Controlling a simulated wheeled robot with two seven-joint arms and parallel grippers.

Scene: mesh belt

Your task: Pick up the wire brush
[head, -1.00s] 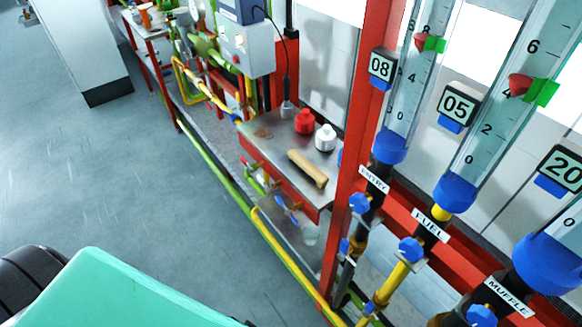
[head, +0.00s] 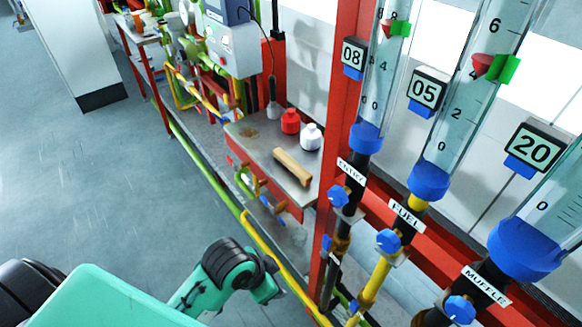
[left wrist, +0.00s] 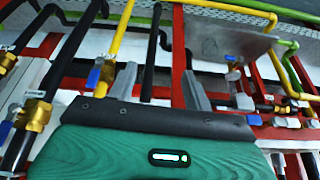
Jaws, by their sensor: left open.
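The wire brush (head: 292,167) is a tan wooden block with a dark lower edge. In the head view it lies on the front part of a small steel shelf (head: 262,155). My left gripper (left wrist: 158,84) shows in the left wrist view, its two grey fingers apart with nothing between them. That view looks at pipes and valves, and I cannot make out the brush there. A teal and black link of my arm shows low in the head view, below the shelf and apart from it; no gripper shows there.
A red bottle (head: 290,121) and a white bottle (head: 311,136) stand behind the brush. A red post (head: 345,110) and flow tubes (head: 465,85) stand to the right. A yellow pipe (head: 268,250) runs below the shelf. Open floor (head: 90,180) lies to the left.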

